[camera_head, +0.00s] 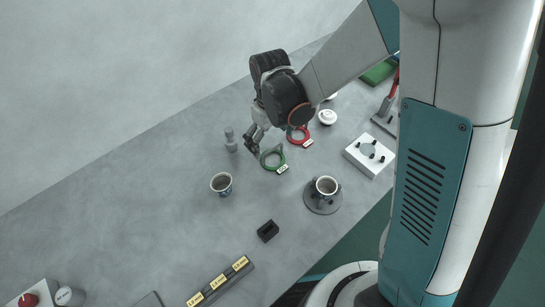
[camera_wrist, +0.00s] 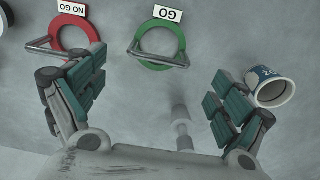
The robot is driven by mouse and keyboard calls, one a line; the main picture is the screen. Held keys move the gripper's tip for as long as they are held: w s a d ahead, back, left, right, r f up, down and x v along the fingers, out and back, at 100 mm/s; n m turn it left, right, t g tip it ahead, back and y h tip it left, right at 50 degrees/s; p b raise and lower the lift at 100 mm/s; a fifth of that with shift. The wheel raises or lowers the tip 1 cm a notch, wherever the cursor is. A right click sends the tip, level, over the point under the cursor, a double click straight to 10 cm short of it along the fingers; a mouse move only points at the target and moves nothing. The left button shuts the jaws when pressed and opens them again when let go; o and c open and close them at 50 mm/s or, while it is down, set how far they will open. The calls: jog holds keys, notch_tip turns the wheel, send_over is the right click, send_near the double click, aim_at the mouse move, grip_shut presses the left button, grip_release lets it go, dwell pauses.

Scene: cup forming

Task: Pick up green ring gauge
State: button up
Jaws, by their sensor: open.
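The green ring gauge (camera_head: 273,159) lies on the grey table, with a white "GO" tag and a metal handle. In the wrist view the green ring gauge (camera_wrist: 167,57) is ahead of the fingers, between them from left to right. My gripper (camera_head: 254,147) is just left of the gauge in the head view, apart from it as far as I can tell. In the wrist view my gripper (camera_wrist: 158,100) has its fingers wide apart with nothing between the pads. The red ring gauge (camera_wrist: 75,38), tagged "NO GO", lies to the left, close beyond my left finger.
A patterned cup (camera_head: 221,184) stands left of the green gauge. A grey post-like object (camera_head: 231,141) stands near my gripper. Another cup (camera_head: 326,187) sits on a round fixture (camera_head: 322,205). A white block with pegs (camera_head: 369,155) is at the right. Bare table lies left of the patterned cup.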

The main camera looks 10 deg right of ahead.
aim_at(273, 149)
jog(key=shift+s+d+f+b, duration=0.15)
jog(key=shift+f+b, duration=0.5)
jog(key=shift+f, duration=0.8)
jog(key=shift+s+d+f+b, duration=0.1)
jog(key=shift+f+b, duration=0.55)
jog(key=shift+f, duration=0.8)
jog(key=c, duration=1.3)
